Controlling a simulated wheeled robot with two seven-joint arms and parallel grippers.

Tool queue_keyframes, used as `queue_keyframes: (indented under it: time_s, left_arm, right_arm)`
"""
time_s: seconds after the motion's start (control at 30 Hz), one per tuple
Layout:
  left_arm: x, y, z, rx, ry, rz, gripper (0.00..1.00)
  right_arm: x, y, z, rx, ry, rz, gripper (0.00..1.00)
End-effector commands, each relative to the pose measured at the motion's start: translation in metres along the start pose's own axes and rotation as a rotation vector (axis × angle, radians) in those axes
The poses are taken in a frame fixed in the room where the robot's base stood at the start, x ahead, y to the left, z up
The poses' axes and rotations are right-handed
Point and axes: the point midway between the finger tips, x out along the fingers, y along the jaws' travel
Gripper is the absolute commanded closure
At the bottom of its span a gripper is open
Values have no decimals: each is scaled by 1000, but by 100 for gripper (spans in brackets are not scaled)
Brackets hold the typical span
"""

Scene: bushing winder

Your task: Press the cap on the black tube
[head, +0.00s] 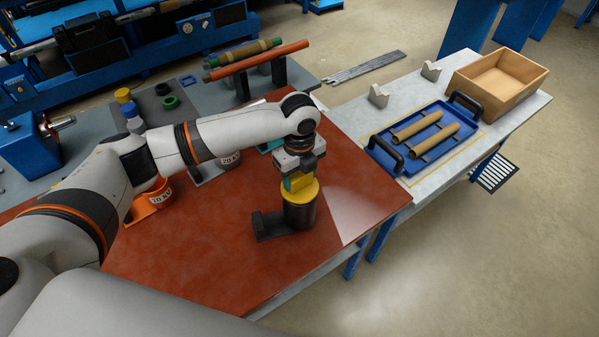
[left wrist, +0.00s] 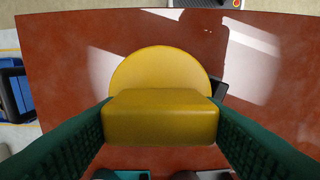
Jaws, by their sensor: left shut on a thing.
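The yellow cap (head: 304,194) is a round disc with a block-shaped grip on top. It sits at the upper end of the black tube (head: 300,216), which stands upright beside a low black block (head: 270,228) on the red-brown table. I cannot tell how far the cap is seated. My left gripper (head: 296,182) points down from above and is shut on the cap's grip. In the left wrist view the green fingers hold both sides of the cap's block (left wrist: 160,117), and the disc hides the tube. My right gripper is not in view.
Orange (head: 148,203) and grey (head: 219,166) holders stand left of the tube, partly behind my left arm. A grey table at right holds a blue tray (head: 407,167) with brown tubes and a wooden box (head: 526,86). The red-brown table's front area is clear.

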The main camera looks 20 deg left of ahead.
Motion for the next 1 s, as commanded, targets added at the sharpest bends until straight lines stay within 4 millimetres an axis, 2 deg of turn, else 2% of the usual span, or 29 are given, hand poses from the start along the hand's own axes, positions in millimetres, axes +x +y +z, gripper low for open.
queue_keyframes:
  time_s: [1.0]
  left_arm:
    - [6,0,0,-1,0,0,63]
  right_arm:
    - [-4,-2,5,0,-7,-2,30]
